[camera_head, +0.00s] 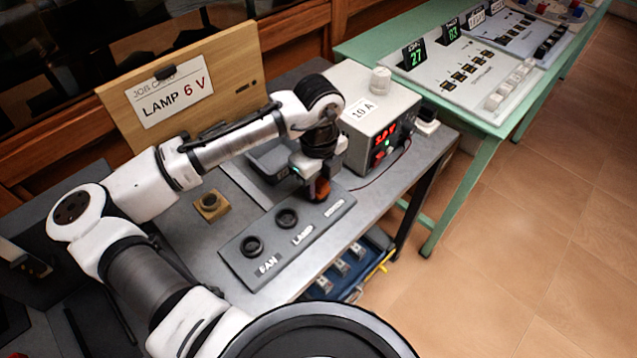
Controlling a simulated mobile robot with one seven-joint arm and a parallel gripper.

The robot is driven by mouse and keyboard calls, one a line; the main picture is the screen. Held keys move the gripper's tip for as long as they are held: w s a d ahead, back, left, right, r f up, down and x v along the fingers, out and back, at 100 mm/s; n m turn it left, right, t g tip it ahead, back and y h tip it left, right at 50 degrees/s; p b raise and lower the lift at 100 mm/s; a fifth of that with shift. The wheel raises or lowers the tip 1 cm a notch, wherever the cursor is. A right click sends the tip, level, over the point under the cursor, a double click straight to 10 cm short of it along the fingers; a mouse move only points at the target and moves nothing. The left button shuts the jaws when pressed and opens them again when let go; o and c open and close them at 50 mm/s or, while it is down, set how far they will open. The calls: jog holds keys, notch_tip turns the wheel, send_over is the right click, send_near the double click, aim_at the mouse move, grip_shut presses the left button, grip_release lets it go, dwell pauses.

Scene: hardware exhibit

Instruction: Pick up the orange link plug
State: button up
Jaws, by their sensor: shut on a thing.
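The orange link plug (321,190) shows as a small orange patch at the right end of the dark socket panel (262,282). My gripper (317,186) points down over that end and is shut on the plug. The fingers hide most of the plug, so I cannot tell whether it is seated in the panel or lifted. Two round dark sockets on the panel are uncovered, one by the FAN label (252,246) and one by the LAMP label (287,217). A third label to the right is too small to read.
A power supply (372,115) with a red display stands just behind my gripper. A wooden board with a "LAMP 6 V" card (177,92) stands at the back left. A small tan block (210,204) and a grey tray (262,165) are near the panel. Blue bin (372,262) sits below.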

aim_at(318, 180)
notch_tip(318, 180, up, 20)
jog(key=b, duration=0.1)
dwell(0.5)
